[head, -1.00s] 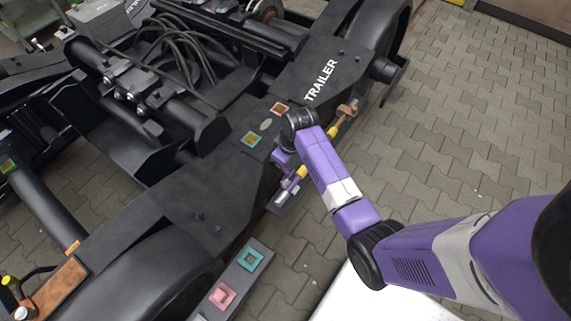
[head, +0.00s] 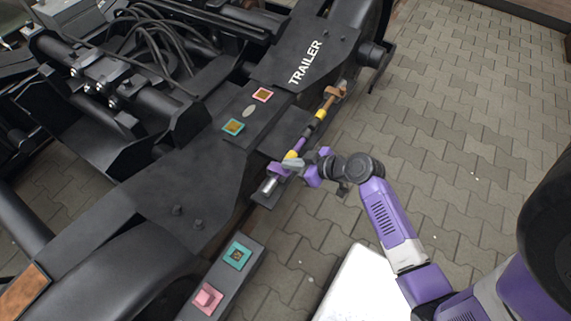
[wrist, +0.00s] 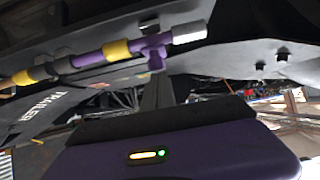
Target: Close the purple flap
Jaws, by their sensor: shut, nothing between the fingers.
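A purple fitting (head: 275,169) sits on a rod at the side of the black frame, by a silver end piece. I cannot tell a separate purple flap from it, or whether it stands open. In the wrist view the purple fitting (wrist: 152,44) has a short stub pointing down, between a yellow band and the silver end. My gripper (head: 291,164) is shut and empty, with its tip at the rod. In the wrist view the shut fingers (wrist: 157,88) end just below the stub; I cannot tell whether they touch.
The rod carries yellow bands and ends at an orange-brown bracket (head: 335,91). A black plate marked TRAILER (head: 306,62) lies beside it. A dark bar with teal (head: 238,254) and pink (head: 207,298) squares is below. A white surface (head: 358,290) stands lower down. Paving (head: 460,130) at right is open.

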